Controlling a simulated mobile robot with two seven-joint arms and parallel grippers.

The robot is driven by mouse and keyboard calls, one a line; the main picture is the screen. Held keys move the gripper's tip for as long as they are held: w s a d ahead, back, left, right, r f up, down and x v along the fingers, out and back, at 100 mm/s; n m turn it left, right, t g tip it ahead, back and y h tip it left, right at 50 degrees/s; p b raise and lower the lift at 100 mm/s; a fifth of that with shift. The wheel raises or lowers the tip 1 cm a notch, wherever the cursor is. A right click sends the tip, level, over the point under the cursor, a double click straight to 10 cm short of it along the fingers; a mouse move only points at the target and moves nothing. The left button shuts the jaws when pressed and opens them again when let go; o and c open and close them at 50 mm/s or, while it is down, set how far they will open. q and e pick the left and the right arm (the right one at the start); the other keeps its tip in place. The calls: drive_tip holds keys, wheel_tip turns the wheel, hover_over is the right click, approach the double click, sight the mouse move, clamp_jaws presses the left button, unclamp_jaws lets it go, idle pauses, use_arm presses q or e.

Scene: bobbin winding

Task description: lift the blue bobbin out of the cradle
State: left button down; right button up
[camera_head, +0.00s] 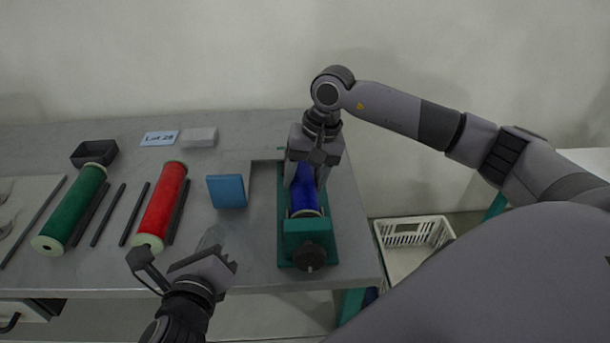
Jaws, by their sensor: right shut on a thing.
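The blue bobbin (304,197) lies lengthwise in the green cradle (301,243) near the table's right end. A dark knob (309,256) is on the cradle's near end. My right gripper (303,180) comes down from above and is shut on the bobbin. The gripper hides the bobbin's far part, and I cannot tell whether the bobbin is clear of the cradle.
A red bobbin (164,199) and a green bobbin (75,207) lie at left among dark bars. A blue block (227,191) stands left of the cradle. A black tray (94,153), a "Lot 28" card (159,138) and a pale block (200,137) are behind. A white basket (413,232) is right of the table.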

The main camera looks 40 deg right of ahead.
sight(225, 188)
use_arm(q)
drive_tip(key=m, duration=0.3)
drive_tip(key=d+r+m+t, duration=0.1)
drive_tip(key=shift+w+m+y, duration=0.2)
drive_tip(key=shift+m+y, duration=0.1)
drive_tip(key=shift+m, duration=0.1)
use_arm(e)
drive_tip(key=shift+r, duration=0.1)
use_arm(q)
drive_tip(key=shift+r+x, duration=0.2)
drive_tip(key=shift+x, duration=0.9)
drive_tip(key=shift+r+x, duration=0.2)
drive_tip(key=shift+x, duration=0.9)
drive_tip(key=shift+r+x, duration=0.2)
drive_tip(key=shift+x, duration=0.9)
drive_tip(key=shift+w+d, duration=0.1)
drive_tip(key=shift+w, duration=0.05)
drive_tip(key=shift+r+x, duration=0.15)
drive_tip(key=shift+x, duration=0.6)
drive_tip(key=shift+r+x, duration=0.1)
drive_tip(key=shift+x, duration=0.6)
drive_tip(key=shift+w, duration=0.15)
use_arm(e)
drive_tip(key=shift+c, duration=0.6)
drive_tip(key=shift+w, duration=0.1)
drive_tip(key=shift+w+d, duration=0.1)
drive_tip(key=shift+w, duration=0.1)
